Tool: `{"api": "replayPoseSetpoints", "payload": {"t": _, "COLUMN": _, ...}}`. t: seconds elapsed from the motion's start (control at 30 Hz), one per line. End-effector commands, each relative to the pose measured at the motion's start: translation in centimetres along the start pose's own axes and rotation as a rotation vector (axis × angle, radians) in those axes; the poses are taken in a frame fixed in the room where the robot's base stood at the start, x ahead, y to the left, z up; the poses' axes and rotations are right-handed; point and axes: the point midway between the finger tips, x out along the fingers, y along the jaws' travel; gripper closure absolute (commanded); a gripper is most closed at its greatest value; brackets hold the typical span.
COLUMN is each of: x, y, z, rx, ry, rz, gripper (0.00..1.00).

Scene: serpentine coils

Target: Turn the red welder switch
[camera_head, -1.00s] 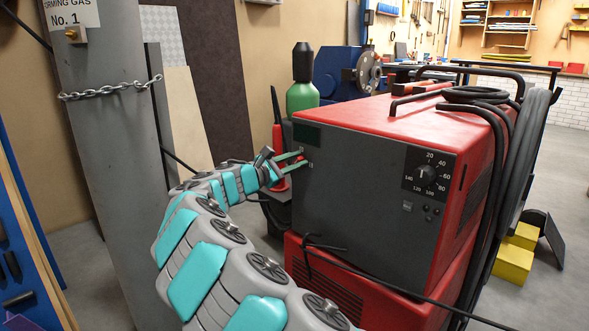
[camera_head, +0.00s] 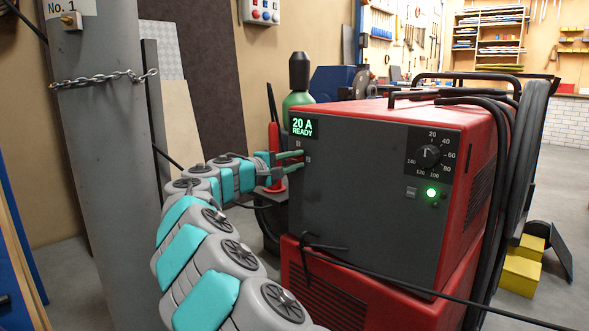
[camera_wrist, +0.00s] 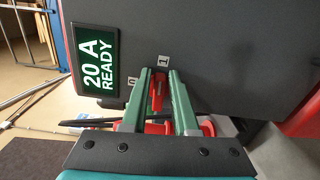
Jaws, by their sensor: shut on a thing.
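The red switch (camera_wrist: 157,92) is on the dark grey front panel of the red welder (camera_head: 375,105). It shows in the wrist view between the two green fingers of my gripper (camera_wrist: 158,75), which are shut on it. The welder's display (camera_head: 303,127) is lit green and reads "20 A READY".
A dial (camera_head: 429,156) and a lit green lamp (camera_head: 431,193) are on the panel's right. Black cables (camera_head: 515,150) hang over the welder's right side. A grey gas cylinder (camera_head: 100,170) with a chain stands at left. A green bottle (camera_head: 298,98) stands behind the welder.

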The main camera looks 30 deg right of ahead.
Motion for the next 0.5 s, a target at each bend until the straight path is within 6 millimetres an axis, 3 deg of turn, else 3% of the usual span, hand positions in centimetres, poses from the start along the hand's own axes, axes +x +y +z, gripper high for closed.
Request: {"api": "replayPoseSetpoints", "payload": {"t": 0.5, "x": -0.16, "y": -0.11, "z": -0.67, "rx": 0.099, "ry": 0.02, "rz": 0.002, "gripper": 1.0}}
